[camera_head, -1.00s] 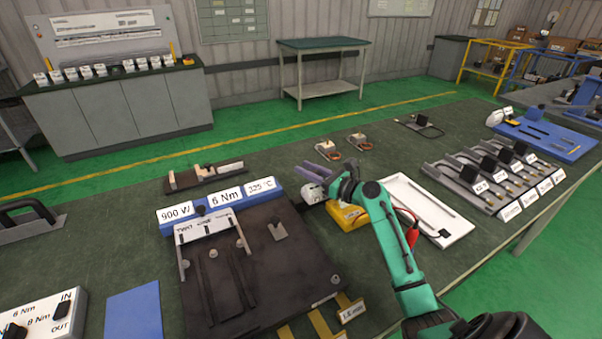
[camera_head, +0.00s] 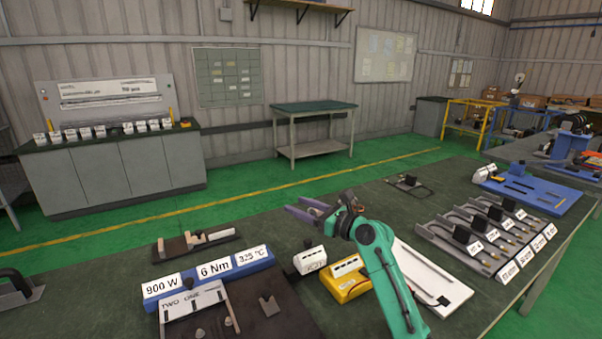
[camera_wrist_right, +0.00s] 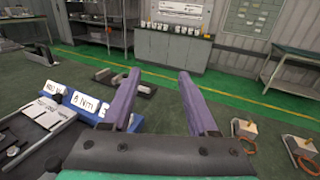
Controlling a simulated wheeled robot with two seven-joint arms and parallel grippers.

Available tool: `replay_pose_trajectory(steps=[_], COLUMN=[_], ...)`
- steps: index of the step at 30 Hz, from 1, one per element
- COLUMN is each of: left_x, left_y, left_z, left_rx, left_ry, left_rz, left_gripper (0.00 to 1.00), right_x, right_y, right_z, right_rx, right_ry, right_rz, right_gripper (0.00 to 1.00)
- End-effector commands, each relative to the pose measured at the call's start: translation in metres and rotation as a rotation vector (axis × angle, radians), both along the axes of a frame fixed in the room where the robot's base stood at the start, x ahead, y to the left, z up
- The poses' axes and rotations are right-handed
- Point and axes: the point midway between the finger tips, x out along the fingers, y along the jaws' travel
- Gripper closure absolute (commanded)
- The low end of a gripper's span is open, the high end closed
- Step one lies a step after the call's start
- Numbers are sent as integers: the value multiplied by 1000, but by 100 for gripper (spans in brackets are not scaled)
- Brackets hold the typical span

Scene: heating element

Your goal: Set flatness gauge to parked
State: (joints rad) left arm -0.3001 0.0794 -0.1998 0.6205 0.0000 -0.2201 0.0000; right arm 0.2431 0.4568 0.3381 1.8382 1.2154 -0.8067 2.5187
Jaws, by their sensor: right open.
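No readable label marks a flatness gauge. A dark bar fixture with pale and tan blocks (camera_head: 207,240) lies behind the blue label strip; I cannot tell whether it is the gauge. It also shows in the wrist view (camera_wrist_right: 146,90), beyond and partly behind the left finger. My right gripper (camera_head: 298,212) is above the table, right of that fixture, with purple fingers. In the wrist view its fingers (camera_wrist_right: 158,78) are apart, with nothing between them. My left gripper is not in view.
The blue strip (camera_head: 208,281) reads 900 W, 6 Nm, 325 °C. A yellow meter (camera_head: 346,283) and a white tray (camera_head: 440,283) are near my right arm. Labelled racks (camera_head: 487,235) stand at right. Two small wired blocks (camera_wrist_right: 245,129) (camera_wrist_right: 301,146) lie right of the gripper.

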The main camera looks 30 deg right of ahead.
Motion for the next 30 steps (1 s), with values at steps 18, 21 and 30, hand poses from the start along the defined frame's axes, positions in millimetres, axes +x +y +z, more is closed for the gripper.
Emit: replay_pose_trajectory(steps=[18,21,30], left_x=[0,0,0], left_y=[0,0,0], left_z=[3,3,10], left_rx=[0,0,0], left_ry=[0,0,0], left_rz=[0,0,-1], left_gripper=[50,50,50], right_x=[0,0,0], right_y=[-1,-1,-1], right_z=[101,101,107], right_rx=[1,1,1], right_ry=[1,1,0], right_rz=[-1,-1,-1], right_gripper=[40,40,40])
